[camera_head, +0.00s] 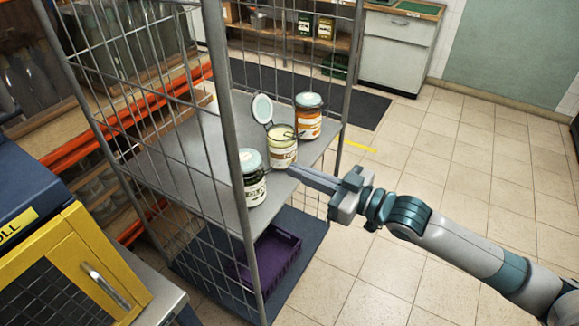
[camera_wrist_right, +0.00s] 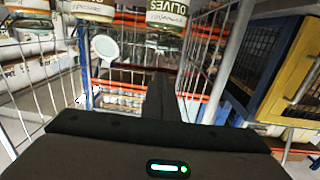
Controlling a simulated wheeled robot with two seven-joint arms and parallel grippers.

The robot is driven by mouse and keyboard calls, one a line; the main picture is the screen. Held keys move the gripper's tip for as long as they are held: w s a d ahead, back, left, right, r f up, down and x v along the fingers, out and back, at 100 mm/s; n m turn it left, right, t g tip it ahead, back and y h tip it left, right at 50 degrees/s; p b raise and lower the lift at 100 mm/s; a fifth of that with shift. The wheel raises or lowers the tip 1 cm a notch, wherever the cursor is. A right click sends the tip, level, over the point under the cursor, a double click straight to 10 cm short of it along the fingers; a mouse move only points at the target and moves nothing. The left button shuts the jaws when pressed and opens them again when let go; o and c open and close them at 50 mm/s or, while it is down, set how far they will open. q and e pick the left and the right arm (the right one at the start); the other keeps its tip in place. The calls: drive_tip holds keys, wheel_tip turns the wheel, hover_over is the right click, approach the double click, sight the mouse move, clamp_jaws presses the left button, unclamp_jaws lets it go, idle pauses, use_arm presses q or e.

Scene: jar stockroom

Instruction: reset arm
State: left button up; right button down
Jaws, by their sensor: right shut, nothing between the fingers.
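My right gripper (camera_head: 312,178) comes in from the right in the head view. Its fingers are shut, with nothing between them, and point at the shelf of the wire cage trolley (camera_head: 190,150). The fingertips are close to an open jar (camera_head: 282,152) with pale contents and a raised lid; I cannot tell whether they touch it. A jar with dark contents (camera_head: 251,185) stands nearer, and an orange jar (camera_head: 307,122) stands farther back. In the right wrist view the shut fingers (camera_wrist_right: 160,100) show below an olives jar (camera_wrist_right: 167,14). My left gripper is not in view.
A purple crate (camera_head: 268,258) sits on the trolley's lower deck. A yellow-framed cabinet (camera_head: 75,265) stands at the front left, and orange-beamed racking (camera_head: 130,105) is behind the trolley. Tiled floor (camera_head: 440,160) is free on the right.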

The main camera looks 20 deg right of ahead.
drive_tip(key=shift+s+d, duration=0.1)
drive_tip(key=shift+s, duration=0.05)
idle(0.4)
drive_tip(key=w+d+f+m+t+h, duration=0.1)
drive_tip(key=w+d+f+m+h, duration=0.1)
drive_tip(key=f, duration=0.7)
drive_tip(key=w+d+f+m+h, duration=0.1)
drive_tip(key=w+d+f+h, duration=0.2)
drive_tip(key=f, duration=0.7)
drive_tip(key=s+d+f+m+g+h, duration=0.15)
drive_tip(key=s+f, duration=0.25)
drive_tip(key=f, duration=1.1)
drive_tip(key=s+a+f+m+g+h, duration=0.1)
drive_tip(key=s+f, duration=0.5)
drive_tip(key=f, duration=0.3)
drive_tip(key=s+a+f+g+h, duration=0.1)
drive_tip(key=s+f+h, duration=0.1)
drive_tip(key=s+f, duration=0.55)
drive_tip(key=s+a+f+g, duration=0.1)
drive_tip(key=s+a+f, duration=0.1)
drive_tip(key=s+f, duration=0.4)
drive_tip(key=s+a+f+g, duration=0.2)
drive_tip(key=s+a+f, duration=0.1)
drive_tip(key=s+f, duration=0.4)
drive_tip(key=shift+s, duration=1.05)
drive_tip(key=shift+d, duration=0.1)
